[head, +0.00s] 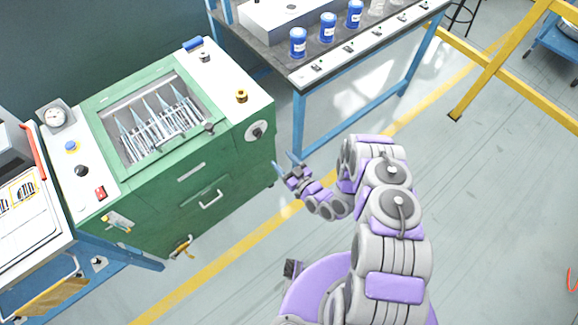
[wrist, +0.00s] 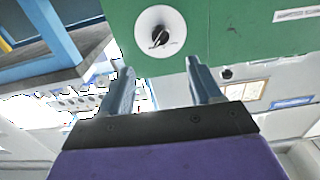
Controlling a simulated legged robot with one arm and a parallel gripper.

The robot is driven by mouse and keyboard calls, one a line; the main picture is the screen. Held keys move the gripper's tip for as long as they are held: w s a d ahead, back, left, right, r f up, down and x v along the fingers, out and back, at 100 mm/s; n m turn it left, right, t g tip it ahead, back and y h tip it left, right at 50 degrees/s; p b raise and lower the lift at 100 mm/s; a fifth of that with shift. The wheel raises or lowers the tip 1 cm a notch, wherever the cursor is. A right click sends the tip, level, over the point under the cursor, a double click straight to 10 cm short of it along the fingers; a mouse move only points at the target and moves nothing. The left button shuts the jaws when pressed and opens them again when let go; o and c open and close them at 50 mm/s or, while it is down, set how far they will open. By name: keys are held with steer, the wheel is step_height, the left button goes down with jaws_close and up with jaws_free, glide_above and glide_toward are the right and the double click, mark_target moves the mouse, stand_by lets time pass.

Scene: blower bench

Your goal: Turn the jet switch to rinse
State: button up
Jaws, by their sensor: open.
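The jet switch (head: 257,131) looks to be the round white dial with a dark knob on the right part of the green machine's (head: 190,200) front. In the wrist view the dial (wrist: 172,20) is near the top centre, and its black knob (wrist: 160,37) sits slanted. Its labels are too small to read. My gripper (head: 281,172) is in front of the machine, a little below and right of the dial in the head view. In the wrist view my gripper (wrist: 157,68) has its two blue-grey fingers apart with nothing between them. The knob appears beyond the gap, not touched.
The machine's open top holds several pointed metallic pieces (head: 160,120). A blue-framed bench (head: 350,95) with blue jars (head: 328,27) stands close right.

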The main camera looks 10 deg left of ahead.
steer(key=shift+v, duration=1.65)
